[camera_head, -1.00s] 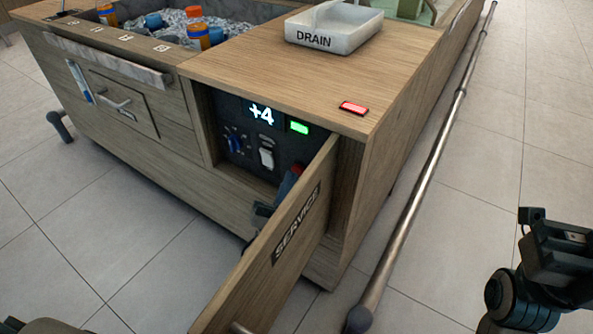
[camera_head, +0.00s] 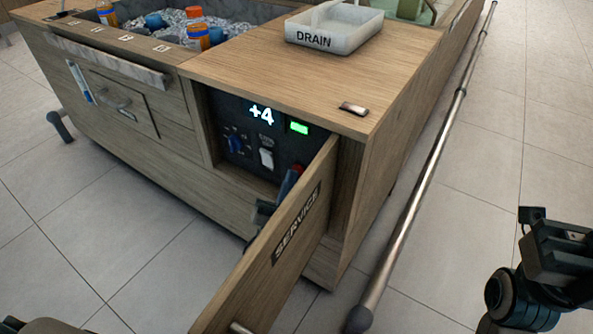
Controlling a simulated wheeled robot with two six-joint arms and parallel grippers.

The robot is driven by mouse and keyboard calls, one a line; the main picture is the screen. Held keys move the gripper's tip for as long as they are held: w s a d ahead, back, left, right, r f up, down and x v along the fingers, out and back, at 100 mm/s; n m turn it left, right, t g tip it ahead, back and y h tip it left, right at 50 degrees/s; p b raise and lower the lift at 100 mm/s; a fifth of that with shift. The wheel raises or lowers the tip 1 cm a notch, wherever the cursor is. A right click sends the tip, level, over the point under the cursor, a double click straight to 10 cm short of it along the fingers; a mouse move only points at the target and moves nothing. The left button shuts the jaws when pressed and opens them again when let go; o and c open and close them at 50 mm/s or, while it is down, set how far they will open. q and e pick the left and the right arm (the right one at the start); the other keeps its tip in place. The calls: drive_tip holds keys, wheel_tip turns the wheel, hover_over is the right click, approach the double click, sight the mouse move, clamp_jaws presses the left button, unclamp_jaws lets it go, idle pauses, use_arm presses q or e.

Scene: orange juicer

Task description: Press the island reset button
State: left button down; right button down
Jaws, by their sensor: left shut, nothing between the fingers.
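The island (camera_head: 300,82) has an open service bay with a dark control panel (camera_head: 285,155).
The service door (camera_head: 275,262) stands open toward me and blocks part of the bay. A red and blue item (camera_head: 290,182) shows just above its edge. A drain tray (camera_head: 335,27) sits on top.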

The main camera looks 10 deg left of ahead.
use_arm(q)
drive_tip(key=shift+s+a+p, duration=0.25)
drive_tip(key=shift+s+p, duration=0.05)
drive_tip(key=shift+s, duration=0.4)
drive_tip(key=shift+s+a+p, duration=0.3)
drive_tip(key=shift+s, duration=0.5)
drive_tip(key=shift+s+a+p, duration=0.25)
drive_tip(key=shift+s, duration=0.5)
drive_tip(key=shift+s+a+p, duration=0.3)
drive_tip(key=shift+s, duration=0.5)
